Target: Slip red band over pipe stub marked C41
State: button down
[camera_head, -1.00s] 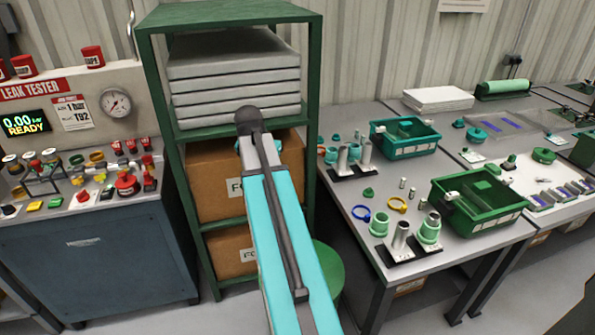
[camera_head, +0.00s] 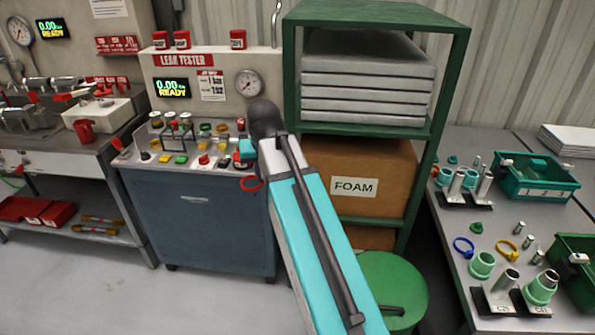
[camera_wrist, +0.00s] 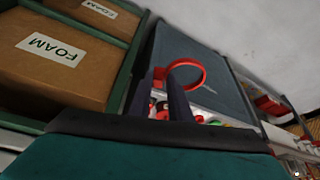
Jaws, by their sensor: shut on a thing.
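The red band (camera_head: 252,184) is a thin open ring. It hangs at my gripper (camera_head: 246,160), out in front of the leak tester bench. In the wrist view, the dark fingers of my gripper (camera_wrist: 167,78) are shut on one edge of the red band (camera_wrist: 203,79), and its loop sticks out to the right. Metal pipe stubs (camera_head: 508,278) stand on dark bases on the right-hand table, some with green collars. Small labels on the front base are too blurred to read, so I cannot tell which is C41. My gripper is well left of the stubs.
A green shelf (camera_head: 289,95) with foam boxes (camera_head: 395,160) stands between the bench (camera_head: 205,225) and the right-hand table (camera_head: 450,240). A green stool (camera_head: 395,275) stands before the shelf. Blue (camera_head: 464,246) and yellow (camera_head: 508,247) rings lie near the stubs. Floor at left is clear.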

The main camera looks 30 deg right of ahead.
jog(key=a+r+n+y, duration=0.1)
jog(key=a+n, duration=0.1)
jog(key=a, duration=0.6)
jog(key=shift+a+n, duration=0.3)
jog(key=shift+a, duration=0.05)
jog(key=shift+s, duration=0.1)
